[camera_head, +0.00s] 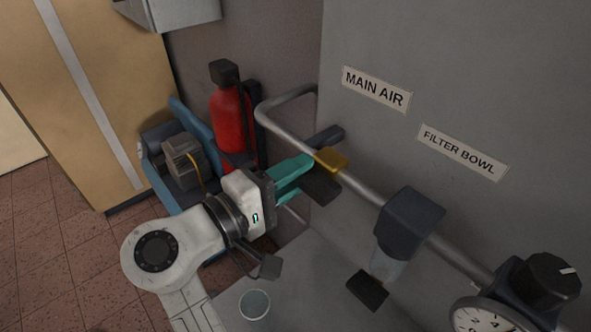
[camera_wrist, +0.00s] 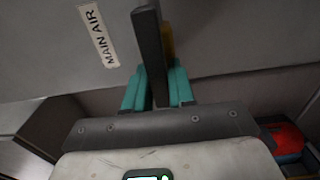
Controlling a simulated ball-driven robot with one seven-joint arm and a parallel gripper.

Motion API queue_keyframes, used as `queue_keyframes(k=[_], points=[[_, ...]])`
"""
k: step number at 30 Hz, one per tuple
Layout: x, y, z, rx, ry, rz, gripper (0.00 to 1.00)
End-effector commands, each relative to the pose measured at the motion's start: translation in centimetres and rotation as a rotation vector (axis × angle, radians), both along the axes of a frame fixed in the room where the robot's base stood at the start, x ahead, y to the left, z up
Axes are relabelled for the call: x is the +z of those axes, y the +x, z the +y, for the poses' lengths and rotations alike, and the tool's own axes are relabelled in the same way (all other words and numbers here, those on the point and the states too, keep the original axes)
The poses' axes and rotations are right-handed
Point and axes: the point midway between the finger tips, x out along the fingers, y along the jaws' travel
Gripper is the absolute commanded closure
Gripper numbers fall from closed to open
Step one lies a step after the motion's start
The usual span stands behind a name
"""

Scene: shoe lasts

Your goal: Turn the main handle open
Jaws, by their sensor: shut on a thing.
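The main handle is a long dark bar (camera_wrist: 151,50). In the wrist view it stands between the two teal fingers and reaches past their tips. A brass valve body (camera_head: 331,158) sits on the grey pipe by the fingertips, and a sliver of it shows behind the bar. My gripper (camera_head: 305,174) is shut on the handle. In the head view the fingers hide part of the handle. Dark pieces show above and below the fingertips there, and I cannot tell which belong to the handle. The MAIN AIR label (camera_head: 376,88) is on the wall above.
The pipe (camera_head: 366,189) runs along the wall to the filter bowl (camera_head: 408,222) and a gauge (camera_head: 490,318) with a dark knob (camera_head: 545,277). A red extinguisher (camera_head: 232,118) and a blue bin (camera_head: 160,147) stand behind my gripper. A small cup (camera_head: 255,304) is below.

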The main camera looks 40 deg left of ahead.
Motion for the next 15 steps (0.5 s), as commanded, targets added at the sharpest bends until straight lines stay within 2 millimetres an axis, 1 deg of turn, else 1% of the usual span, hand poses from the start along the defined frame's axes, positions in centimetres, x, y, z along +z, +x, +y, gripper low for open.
queue_keyframes(k=[7, 8, 13, 14, 15], points=[[-0.11, -0.07, 0.14, 0.005, -0.004, 0.000, 1.00], [-0.11, -0.07, 0.14, 0.005, -0.004, 0.000, 0.74], [-0.08, -0.04, 0.09, 0.003, -0.003, 0.000, 0.58], [-0.08, -0.04, 0.08, 0.003, -0.003, 0.000, 0.55], [-0.07, -0.03, 0.07, 0.003, -0.002, 0.000, 0.55]])
